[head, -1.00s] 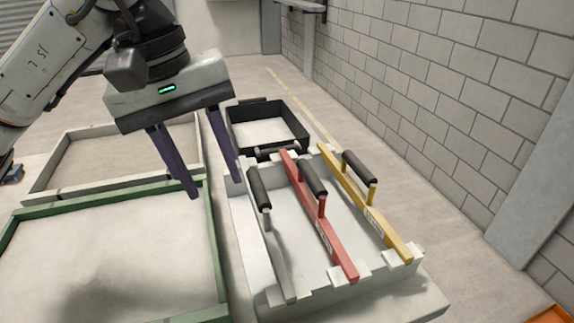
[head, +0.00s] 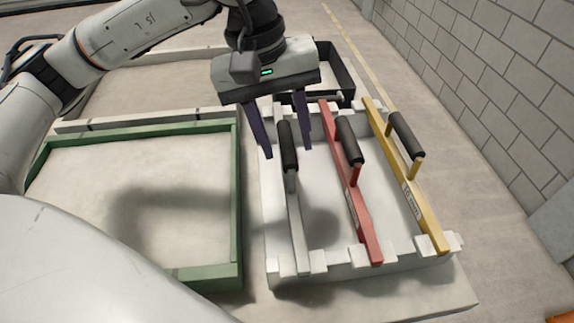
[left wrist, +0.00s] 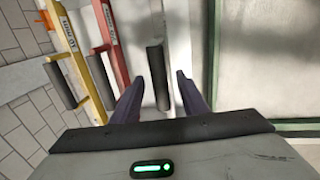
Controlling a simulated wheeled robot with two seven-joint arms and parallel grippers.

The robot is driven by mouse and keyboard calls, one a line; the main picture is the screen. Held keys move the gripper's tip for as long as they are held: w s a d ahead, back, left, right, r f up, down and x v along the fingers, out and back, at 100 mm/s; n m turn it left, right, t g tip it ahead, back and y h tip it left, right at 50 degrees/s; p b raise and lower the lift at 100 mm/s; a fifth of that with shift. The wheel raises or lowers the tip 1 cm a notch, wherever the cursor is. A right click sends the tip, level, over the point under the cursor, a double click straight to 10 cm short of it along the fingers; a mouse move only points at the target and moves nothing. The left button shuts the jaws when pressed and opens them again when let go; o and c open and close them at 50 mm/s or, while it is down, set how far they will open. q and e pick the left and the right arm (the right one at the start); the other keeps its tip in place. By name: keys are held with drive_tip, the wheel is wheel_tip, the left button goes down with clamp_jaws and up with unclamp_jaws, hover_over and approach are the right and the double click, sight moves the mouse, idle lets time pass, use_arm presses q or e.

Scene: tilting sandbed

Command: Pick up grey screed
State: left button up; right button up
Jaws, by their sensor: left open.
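The grey screed (head: 297,225) lies across the white rack, leftmost of three screeds, with a black handle (head: 288,146) raised above its bar. My left gripper (head: 287,154) is open above the rack, its two dark fingers on either side of the grey screed's handle in the head view. I cannot tell exactly how far the fingertips are above the handle. My right gripper is not in view.
The red screed (head: 358,205) and yellow screed (head: 425,210) lie to the right in the white rack (head: 345,268). A green-framed sandbed (head: 238,215) is at left. A black tray (head: 345,75) stands behind, and a brick wall at right.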

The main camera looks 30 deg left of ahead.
use_arm(q)
drive_tip(key=shift+d+f, duration=0.1)
drive_tip(key=shift+f, duration=0.55)
drive_tip(key=shift+w+r, duration=0.1)
clamp_jaws()
wheel_tip(320, 180, up, 10)
drive_tip(key=c, duration=0.9)
unclamp_jaws()
clamp_jaws()
